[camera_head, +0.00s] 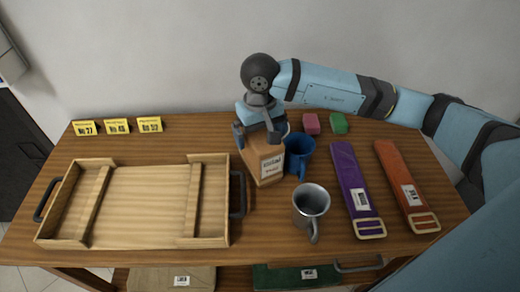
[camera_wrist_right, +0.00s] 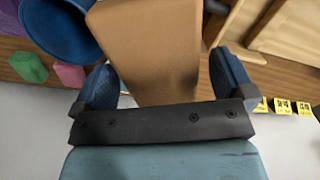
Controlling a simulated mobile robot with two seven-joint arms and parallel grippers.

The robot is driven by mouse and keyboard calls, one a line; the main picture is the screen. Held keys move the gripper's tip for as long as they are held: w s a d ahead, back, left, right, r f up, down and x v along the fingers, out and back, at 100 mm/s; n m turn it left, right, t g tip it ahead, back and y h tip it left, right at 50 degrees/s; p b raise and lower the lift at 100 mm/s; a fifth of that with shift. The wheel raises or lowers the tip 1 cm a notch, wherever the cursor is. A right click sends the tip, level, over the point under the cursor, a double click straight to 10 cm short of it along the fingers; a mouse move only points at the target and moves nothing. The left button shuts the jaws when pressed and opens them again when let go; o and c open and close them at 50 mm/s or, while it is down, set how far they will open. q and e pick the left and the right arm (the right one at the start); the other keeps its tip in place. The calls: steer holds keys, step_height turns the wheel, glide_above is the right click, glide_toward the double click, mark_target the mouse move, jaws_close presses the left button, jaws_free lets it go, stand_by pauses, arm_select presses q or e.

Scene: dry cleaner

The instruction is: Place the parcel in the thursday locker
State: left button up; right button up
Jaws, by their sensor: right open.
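The parcel (camera_head: 262,161) is a brown cardboard box with a white label, standing on the wooden table. In the right wrist view the parcel (camera_wrist_right: 150,45) is a plain brown shape that reaches between the fingers. My right gripper (camera_head: 258,128) is at the top of the parcel, its fingers on either side of the box. It is open; in the wrist view the right gripper (camera_wrist_right: 163,85) has a finger at each side, and I cannot tell whether they touch the cardboard. I cannot make out a thursday locker. My left gripper is out of view.
A blue mug (camera_head: 299,152) stands close right of the parcel, a metal mug (camera_head: 311,201) in front. A wooden tray (camera_head: 140,240) lies left. Purple (camera_head: 349,178) and orange (camera_head: 398,175) straps lie right. Yellow numbered tags (camera_head: 117,126) stand at the back.

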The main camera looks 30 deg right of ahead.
steer(key=shift+f, duration=0.8)
steer(key=shift+r, duration=0.1)
steer(key=c, duration=1.6)
steer(key=shift+c, duration=0.2)
steer(key=shift+w, duration=0.1)
